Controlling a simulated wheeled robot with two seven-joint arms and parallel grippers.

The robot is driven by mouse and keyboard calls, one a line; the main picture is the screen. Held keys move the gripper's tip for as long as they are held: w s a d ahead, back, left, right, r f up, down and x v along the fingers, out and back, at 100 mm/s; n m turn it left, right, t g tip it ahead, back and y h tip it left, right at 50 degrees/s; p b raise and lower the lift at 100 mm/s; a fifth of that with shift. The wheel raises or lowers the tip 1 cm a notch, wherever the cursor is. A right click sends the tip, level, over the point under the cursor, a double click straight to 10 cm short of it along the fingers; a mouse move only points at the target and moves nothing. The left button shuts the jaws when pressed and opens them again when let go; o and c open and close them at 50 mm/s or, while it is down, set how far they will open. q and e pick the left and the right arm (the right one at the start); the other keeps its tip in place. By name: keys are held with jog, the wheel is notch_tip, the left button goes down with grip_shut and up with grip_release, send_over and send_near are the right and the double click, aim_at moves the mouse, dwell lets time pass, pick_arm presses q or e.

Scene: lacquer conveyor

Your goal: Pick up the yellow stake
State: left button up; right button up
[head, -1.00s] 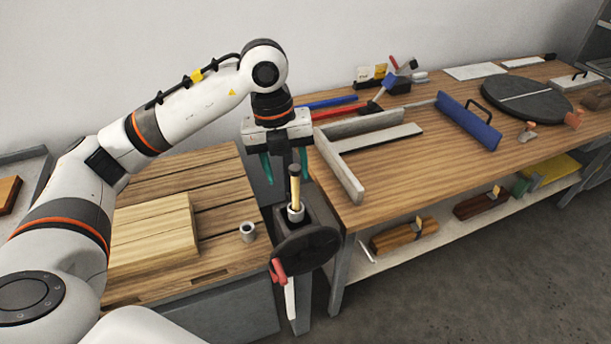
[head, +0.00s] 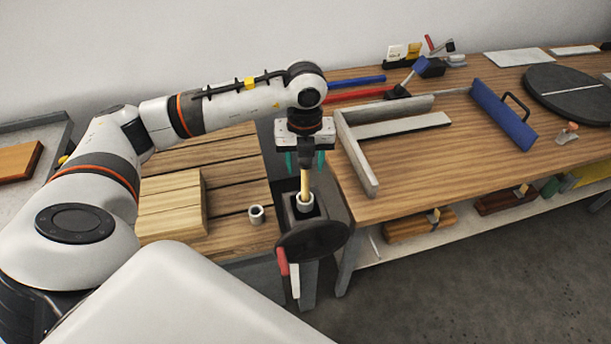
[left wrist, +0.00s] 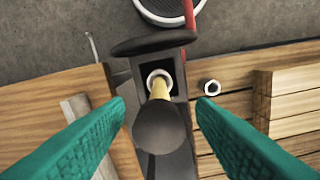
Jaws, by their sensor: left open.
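The yellow stake (head: 304,181) stands upright in a pale round collar (head: 304,201) on a dark stand (head: 318,218) between the two benches. In the left wrist view its dark rounded top (left wrist: 160,128) is close to the camera, with the yellow shaft (left wrist: 159,88) below it. My left gripper (head: 305,161) points down over the stake. Its green fingers are open, one on either side of the stake, and apart from it in the left wrist view (left wrist: 160,108). The stake's top is hidden behind the gripper in the head view. My right gripper is not in view.
A small metal cup (head: 256,214) and a pale wooden block (head: 172,204) sit on the left slatted bench (head: 228,178). The right bench (head: 400,172) holds a grey angle frame (head: 360,155) and a blue tool (head: 503,114). A dark round plate (head: 313,240) is in front of the stand.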

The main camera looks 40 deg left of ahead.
aim_at(305, 184)
pick_arm(q)
jog(key=shift+s+f, duration=0.1)
jog(key=shift+f, duration=1.15)
jog(key=shift+c, duration=1)
grip_shut()
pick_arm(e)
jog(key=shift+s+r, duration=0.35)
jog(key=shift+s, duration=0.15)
pick_arm(q)
jog(key=shift+r, duration=0.1)
